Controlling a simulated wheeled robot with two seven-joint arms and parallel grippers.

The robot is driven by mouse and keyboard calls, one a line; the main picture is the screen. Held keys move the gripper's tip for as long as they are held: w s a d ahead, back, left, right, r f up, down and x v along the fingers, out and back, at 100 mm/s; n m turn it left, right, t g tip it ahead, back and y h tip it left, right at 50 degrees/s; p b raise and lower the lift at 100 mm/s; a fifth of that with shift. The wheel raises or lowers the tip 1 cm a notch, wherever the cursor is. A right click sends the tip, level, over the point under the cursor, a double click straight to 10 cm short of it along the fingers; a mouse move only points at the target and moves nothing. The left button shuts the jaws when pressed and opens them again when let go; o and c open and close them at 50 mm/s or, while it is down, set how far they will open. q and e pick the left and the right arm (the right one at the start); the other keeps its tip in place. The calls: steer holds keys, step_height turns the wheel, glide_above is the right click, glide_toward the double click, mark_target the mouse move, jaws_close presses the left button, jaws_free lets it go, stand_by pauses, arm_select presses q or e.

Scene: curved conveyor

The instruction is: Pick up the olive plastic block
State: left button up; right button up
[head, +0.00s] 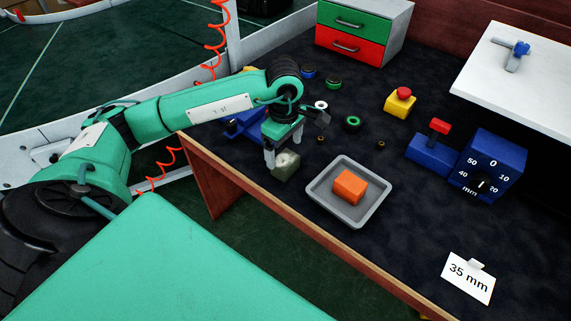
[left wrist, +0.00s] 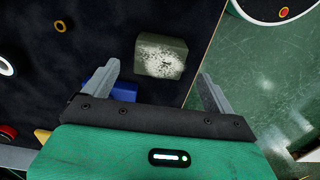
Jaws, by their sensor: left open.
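The olive plastic block (head: 286,166) is a grey-green box with a pale speckled patch, lying on the dark table top close to its wooden front edge. It also shows in the left wrist view (left wrist: 161,56), just beyond the fingertips and between their lines. My left gripper (head: 283,148) is over the block with its fingers pointing down. In the left wrist view its two fingers (left wrist: 159,72) are wide apart with nothing held. I cannot tell the exact height gap to the block. My right gripper is in neither view.
A grey tray (head: 325,206) holding an orange block (head: 350,187) stands right of the olive block. A blue object (head: 240,126) lies behind the gripper. Small rings, a yellow box with a red button (head: 400,102) and a blue dial box (head: 490,167) stand farther off.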

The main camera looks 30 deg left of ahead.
mark_target(285, 159)
arm_select(q)
steer(key=shift+f, duration=0.6)
step_height(285, 159, down, 5)
steer(key=shift+d+r, duration=0.1)
steer(key=c, duration=1.1)
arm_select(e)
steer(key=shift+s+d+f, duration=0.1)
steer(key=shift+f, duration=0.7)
